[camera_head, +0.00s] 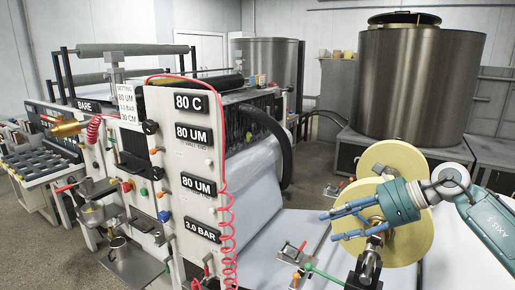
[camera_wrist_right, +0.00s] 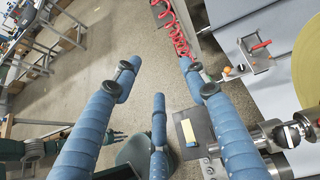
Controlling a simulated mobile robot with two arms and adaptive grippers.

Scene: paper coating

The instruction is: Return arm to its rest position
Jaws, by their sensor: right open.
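My right gripper (camera_head: 345,219) is at the right of the head view, at the end of my teal and white arm (camera_head: 490,225). Its blue fingers are spread apart with nothing between them. In the right wrist view the open right gripper (camera_wrist_right: 158,68) shows its blue fingers over grey floor. In the head view it is in front of a yellow roll end disc (camera_head: 412,235) and hides part of it; I cannot tell if they touch.
The coating machine's white panel (camera_head: 190,195) with labels and a red coiled hose (camera_head: 227,235) stands left of the gripper. A white sheet (camera_head: 255,205) runs beside it. A large metal tank (camera_head: 405,88) is at the back right. Open floor (camera_head: 45,250) lies at the left.

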